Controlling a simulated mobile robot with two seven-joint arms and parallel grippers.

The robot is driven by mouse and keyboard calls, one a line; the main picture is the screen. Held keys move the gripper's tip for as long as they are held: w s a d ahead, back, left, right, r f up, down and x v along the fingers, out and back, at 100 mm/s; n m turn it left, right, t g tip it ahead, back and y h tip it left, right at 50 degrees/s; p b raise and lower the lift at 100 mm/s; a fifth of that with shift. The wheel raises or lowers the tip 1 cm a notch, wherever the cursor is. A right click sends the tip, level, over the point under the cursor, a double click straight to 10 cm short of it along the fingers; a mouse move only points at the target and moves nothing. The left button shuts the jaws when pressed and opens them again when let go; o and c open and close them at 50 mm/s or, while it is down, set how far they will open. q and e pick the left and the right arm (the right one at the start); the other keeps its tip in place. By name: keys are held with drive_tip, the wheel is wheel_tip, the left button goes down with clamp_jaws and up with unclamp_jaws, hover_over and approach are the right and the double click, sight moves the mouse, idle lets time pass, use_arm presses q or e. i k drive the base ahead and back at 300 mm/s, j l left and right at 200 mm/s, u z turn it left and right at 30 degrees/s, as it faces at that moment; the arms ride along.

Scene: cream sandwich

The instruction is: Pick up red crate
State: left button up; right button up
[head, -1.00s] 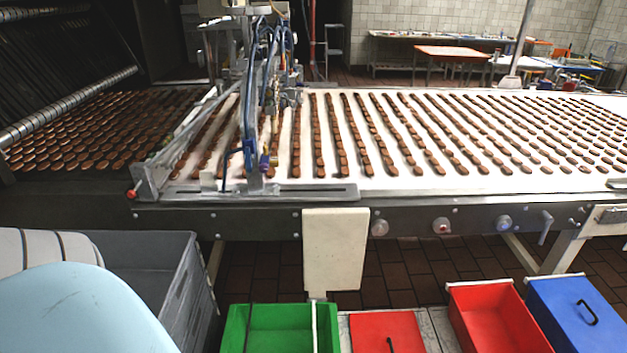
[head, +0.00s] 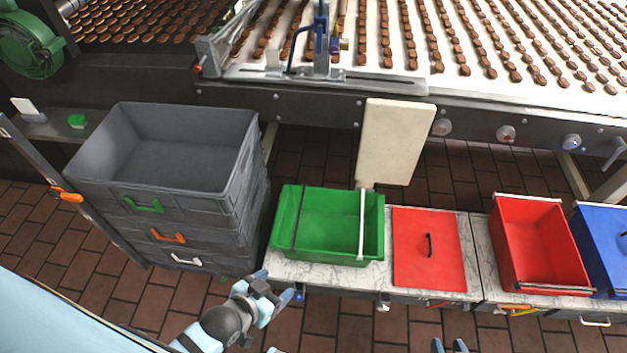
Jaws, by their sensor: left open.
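The red crate (head: 574,262) stands open and empty on a marble-topped counter at the right of the head view. A flat red panel (head: 410,265) with a black handle lies to its left, apart from it. My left gripper (head: 279,290) is open and empty, in front of the counter's left end and far left of the red crate. Only the tips of my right gripper (head: 450,346) show at the bottom edge, below and left of the red crate. Its opening is too cut off to judge.
A green crate (head: 282,238) stands left of the red panel. A blue lid (head: 603,240) is right of the red crate. Stacked grey crates (head: 255,165) stand at the left. The conveyor (head: 300,108) with biscuit rows runs behind. A cream panel (head: 395,140) hangs from its front.

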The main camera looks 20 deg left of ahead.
sight(533, 242)
drive_tip(key=u, duration=0.45)
drive_tip(key=j+z, duration=0.1)
drive_tip(key=z, duration=1.5)
drive_tip(key=l+u, duration=0.1)
drive_tip(key=u, duration=0.25)
drive_tip(key=i+l+u, duration=0.15)
drive_tip(key=u, duration=0.15)
drive_tip(key=i+l+u, duration=0.1)
drive_tip(key=l+u, duration=0.15)
drive_tip(key=l, duration=0.15)
drive_tip(key=i+l+u, duration=0.1)
drive_tip(key=l+u, duration=0.2)
drive_tip(key=i+l+u, duration=0.15)
drive_tip(key=l, duration=0.4)
drive_tip(key=l+u, duration=0.2)
drive_tip(key=l, duration=0.35)
drive_tip(key=i+l, duration=0.1)
drive_tip(key=l, duration=1)
drive_tip(key=l+u, duration=0.1)
drive_tip(key=l, duration=1)
drive_tip(key=i, duration=0.1)
